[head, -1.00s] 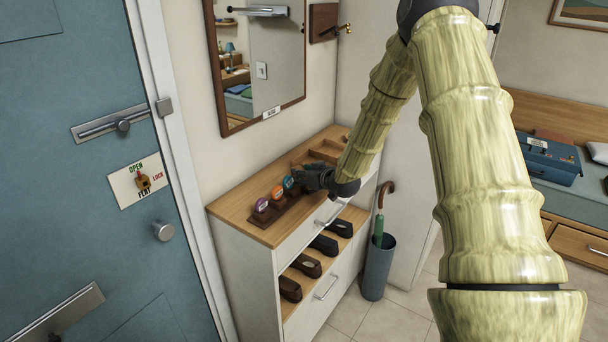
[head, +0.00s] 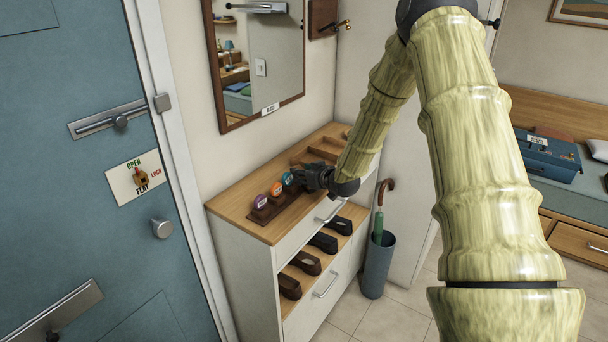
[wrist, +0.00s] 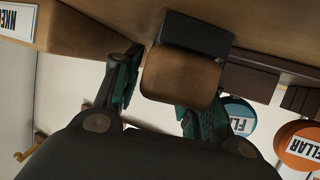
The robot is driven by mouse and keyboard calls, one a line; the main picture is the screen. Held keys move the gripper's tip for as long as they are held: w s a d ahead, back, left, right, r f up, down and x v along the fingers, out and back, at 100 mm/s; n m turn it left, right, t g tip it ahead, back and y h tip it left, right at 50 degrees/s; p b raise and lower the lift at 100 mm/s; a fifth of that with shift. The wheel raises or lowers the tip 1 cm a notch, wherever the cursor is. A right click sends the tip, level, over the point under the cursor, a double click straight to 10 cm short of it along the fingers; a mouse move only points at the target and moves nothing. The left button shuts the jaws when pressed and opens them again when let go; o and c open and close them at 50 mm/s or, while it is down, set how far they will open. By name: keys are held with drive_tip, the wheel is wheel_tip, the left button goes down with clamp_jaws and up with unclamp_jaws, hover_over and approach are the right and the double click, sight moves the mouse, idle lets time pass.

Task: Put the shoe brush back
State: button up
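In the wrist view the shoe brush (wrist: 180,76) shows as a brown wooden block with a dark part beyond it, probably its bristles. It sits between the two fingers of my gripper (wrist: 165,98), which look shut on it. In the head view my gripper (head: 312,178) is low over the cabinet top, just right of the tin rack; the brush is not clear there. The dark wooden rack (head: 283,217) carries a purple tin (head: 261,201), an orange tin (head: 276,189) and a teal tin (head: 288,178). I cannot tell whether the brush touches the rack.
The shoe cabinet (head: 238,203) has shoes on open shelves below. A wooden divided tray (head: 324,146) lies at the back of its top. A mirror (head: 258,65) hangs above. An umbrella stand (head: 376,266) stands right of the cabinet; the blue door (head: 85,215) is left.

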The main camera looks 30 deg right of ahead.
drive_tip(key=shift+a+f, duration=0.1)
drive_tip(key=shift+r+p, duration=0.4)
drive_tip(key=shift+r, duration=0.15)
drive_tip(key=b+v, duration=0.2)
drive_tip(key=v, duration=1)
drive_tip(key=shift+r+b, duration=0.2)
drive_tip(key=shift+b, duration=0.1)
